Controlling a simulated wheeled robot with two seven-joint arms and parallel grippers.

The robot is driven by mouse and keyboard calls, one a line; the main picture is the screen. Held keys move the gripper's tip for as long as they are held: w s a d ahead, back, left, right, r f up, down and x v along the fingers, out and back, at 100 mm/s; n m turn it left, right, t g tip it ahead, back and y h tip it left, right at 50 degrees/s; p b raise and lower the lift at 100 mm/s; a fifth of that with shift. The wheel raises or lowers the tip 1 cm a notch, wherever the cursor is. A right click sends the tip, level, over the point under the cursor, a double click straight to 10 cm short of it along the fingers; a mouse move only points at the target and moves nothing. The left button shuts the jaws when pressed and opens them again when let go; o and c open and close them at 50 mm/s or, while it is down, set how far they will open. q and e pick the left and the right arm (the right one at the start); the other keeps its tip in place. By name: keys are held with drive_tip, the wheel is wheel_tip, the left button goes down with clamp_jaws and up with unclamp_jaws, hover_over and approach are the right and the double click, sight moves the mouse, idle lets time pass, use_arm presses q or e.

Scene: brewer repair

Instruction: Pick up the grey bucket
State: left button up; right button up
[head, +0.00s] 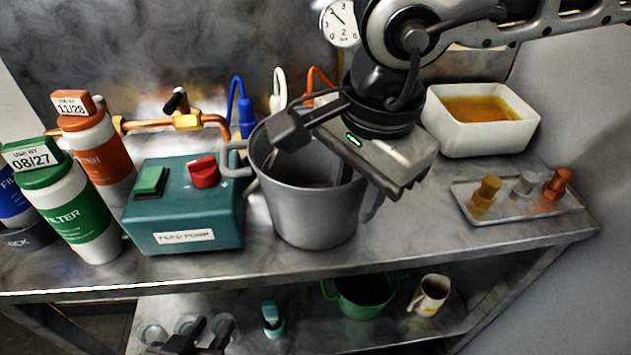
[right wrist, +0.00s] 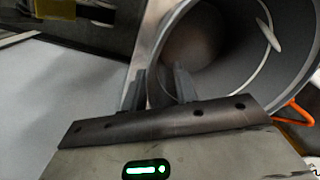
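The grey bucket (head: 300,215) stands upright on the upper metal shelf, right of the teal pump box. My right gripper (head: 358,195) is over its right side. In the right wrist view the fingers of the right gripper (right wrist: 159,92) are apart, one inside the bucket (right wrist: 225,70) and one outside, with the rim between them. A gap shows beside the wall, so it is open. The gripper body hides part of the bucket's mouth in the head view. My left gripper (head: 202,338) is low at the bottom edge, its dark fingers apart and empty.
The teal pump box (head: 185,215) and filter bottles (head: 75,205) stand left of the bucket. A white basin (head: 485,140) with amber liquid and a tray (head: 540,212) of small fittings are right. A green bucket (head: 362,305) and a mug (head: 430,295) stand on the lower shelf.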

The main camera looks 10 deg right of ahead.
drive_tip(key=shift+f, duration=0.1)
clamp_jaws()
